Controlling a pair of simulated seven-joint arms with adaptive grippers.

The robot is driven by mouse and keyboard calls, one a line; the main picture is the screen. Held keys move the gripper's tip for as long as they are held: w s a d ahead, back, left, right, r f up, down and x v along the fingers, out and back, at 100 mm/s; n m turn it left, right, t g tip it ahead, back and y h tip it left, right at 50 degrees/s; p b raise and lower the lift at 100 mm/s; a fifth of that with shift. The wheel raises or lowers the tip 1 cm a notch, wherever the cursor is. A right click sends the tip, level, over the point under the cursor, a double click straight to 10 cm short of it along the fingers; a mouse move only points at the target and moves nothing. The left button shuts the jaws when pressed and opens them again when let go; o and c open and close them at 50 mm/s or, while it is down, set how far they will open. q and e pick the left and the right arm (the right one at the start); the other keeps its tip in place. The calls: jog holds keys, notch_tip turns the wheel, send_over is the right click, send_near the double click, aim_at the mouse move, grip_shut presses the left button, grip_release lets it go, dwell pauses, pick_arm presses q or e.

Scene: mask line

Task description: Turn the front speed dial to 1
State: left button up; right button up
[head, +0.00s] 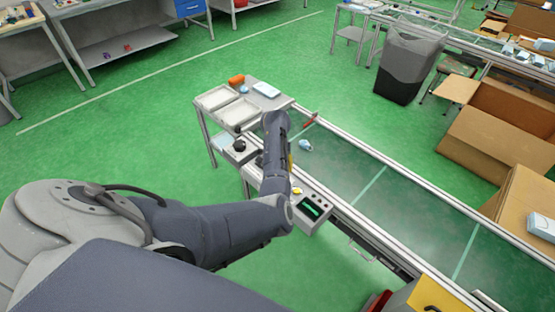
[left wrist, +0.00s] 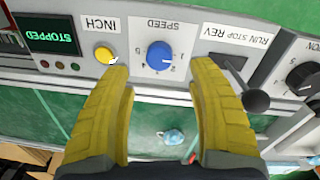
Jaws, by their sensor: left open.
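The blue speed dial (left wrist: 160,56) sits under the SPEED label on the front control panel, which appears upside down in the left wrist view. Small numbers stand beside the dial; its exact setting is too small to read surely. My left gripper (left wrist: 161,75) is open, its yellow fingers pointing at the panel on either side of the dial, with a gap between each finger and the knob. In the head view my left arm reaches over the control panel (head: 325,214) and hides the dial. My right gripper is not in view.
A yellow INCH button (left wrist: 105,54) and a STOPPED display (left wrist: 48,37) flank the dial on one side. A black-knobbed RUN/STOP/REV lever (left wrist: 256,100) and another black dial (left wrist: 303,76) are on the other. A light-blue item (head: 305,145) lies on the conveyor belt (head: 400,205).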

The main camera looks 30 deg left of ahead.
pick_arm(q)
jog(key=shift+a+r, duration=0.2)
jog(key=shift+r, duration=2.65)
